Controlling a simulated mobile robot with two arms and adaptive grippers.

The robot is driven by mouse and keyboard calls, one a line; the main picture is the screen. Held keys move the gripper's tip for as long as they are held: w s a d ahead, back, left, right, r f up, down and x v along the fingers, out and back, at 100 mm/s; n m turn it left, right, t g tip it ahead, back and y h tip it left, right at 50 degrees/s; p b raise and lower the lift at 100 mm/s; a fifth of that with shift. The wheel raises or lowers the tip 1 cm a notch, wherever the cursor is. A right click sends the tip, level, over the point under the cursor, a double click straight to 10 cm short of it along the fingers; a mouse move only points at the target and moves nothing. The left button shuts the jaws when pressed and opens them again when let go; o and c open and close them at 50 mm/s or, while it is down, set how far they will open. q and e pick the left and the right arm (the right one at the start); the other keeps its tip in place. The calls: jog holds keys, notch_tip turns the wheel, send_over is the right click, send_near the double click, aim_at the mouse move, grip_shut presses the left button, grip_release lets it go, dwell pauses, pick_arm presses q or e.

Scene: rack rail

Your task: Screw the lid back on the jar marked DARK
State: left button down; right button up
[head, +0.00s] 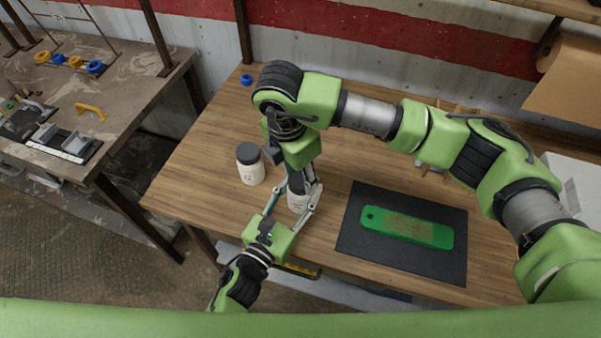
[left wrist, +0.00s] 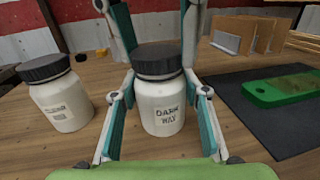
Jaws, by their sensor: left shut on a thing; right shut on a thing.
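The white jar marked DARK WAX (left wrist: 162,108) stands upright on the wooden bench, between the fingers of my left gripper (head: 293,206). The left gripper is shut on the jar's sides. A black lid (left wrist: 157,58) sits level on top of the jar; whether its thread is engaged cannot be told. My right gripper (head: 300,178) points down from above and is shut on the lid, its fingers at either side of it. In the head view the right arm hides most of the lid, and the jar (head: 296,204) shows only in part.
A second white jar with a black lid (head: 250,165) stands to the left. A green board (head: 407,228) lies on a dark mat (head: 358,242) to the right. A blue cap (head: 246,80) is at the back left. Bare bench lies between the jar and the mat.

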jog(key=m, duration=0.4)
jog(key=shift+w+m+g, duration=0.1)
jog(key=shift+m+g, duration=0.2)
jog(key=m, duration=0.6)
jog(key=shift+w+g+h, duration=0.1)
jog(key=shift+g+h, duration=0.2)
jog(key=shift+g, duration=0.1)
jog(key=o, duration=0.8)
jog(key=shift+c, duration=0.2)
jog(key=shift+n, duration=0.3)
jog(key=shift+c, duration=0.6)
